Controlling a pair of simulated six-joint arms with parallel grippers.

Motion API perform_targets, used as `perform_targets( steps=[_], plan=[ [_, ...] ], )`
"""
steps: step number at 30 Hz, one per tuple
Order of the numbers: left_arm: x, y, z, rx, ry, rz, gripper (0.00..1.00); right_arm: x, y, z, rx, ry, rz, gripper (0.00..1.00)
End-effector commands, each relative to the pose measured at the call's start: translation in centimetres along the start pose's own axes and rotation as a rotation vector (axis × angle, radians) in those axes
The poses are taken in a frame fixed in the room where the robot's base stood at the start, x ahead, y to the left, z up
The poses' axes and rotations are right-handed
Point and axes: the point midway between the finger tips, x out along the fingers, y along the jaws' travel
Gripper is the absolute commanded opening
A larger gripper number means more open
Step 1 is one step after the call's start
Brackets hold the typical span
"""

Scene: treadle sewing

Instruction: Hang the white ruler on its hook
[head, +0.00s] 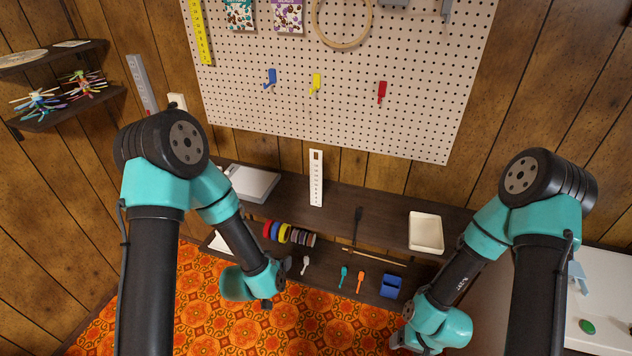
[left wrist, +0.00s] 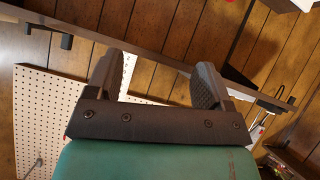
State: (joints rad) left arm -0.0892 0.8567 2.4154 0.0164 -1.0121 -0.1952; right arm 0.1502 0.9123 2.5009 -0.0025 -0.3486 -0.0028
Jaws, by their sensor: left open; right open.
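The white ruler (head: 316,178) stands upright at the back of the dark shelf, below the pegboard, with a slot near its top. A white strip with marks, likely the ruler, shows partly behind a finger in the left wrist view (left wrist: 128,70). A blue hook (head: 270,79), a yellow hook (head: 315,84) and a red hook (head: 382,91) are on the pegboard (head: 430,110); none holds the ruler. My left gripper (left wrist: 157,78) is open and empty, low in front of the shelf. My right gripper (head: 410,344) is open at the lower right, away from the ruler.
The dark shelf (head: 370,203) also bears a white pad (head: 252,182) and a cream tray (head: 426,232). Tape rolls (head: 284,234), a blue holder (head: 391,286) and small spoon-like tools (head: 360,281) sit lower down. The pegboard around the hooks is mostly bare.

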Motion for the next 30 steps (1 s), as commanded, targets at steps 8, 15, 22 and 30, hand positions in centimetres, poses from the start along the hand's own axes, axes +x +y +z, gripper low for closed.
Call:
perform_targets(
  steps=[8,15,22,30],
  plan=[
    [-0.8,5.7,-11.8,0.165,0.479,0.001,0.74,0.0,0.0,0.0,0.000,0.000,0.000,0.69],
    [-2.0,7.4,-15.0,0.202,0.627,-0.009,0.74,0.0,0.0,0.0,0.000,0.000,0.000,0.69],
    [-2.0,7.4,-14.9,0.202,0.625,-0.009,0.74,0.0,0.0,0.0,0.000,0.000,0.000,0.69],
    [-0.5,7.5,-16.0,0.201,0.626,-0.010,0.74,0.0,0.0,0.0,0.000,0.000,0.000,0.69]
  ],
)
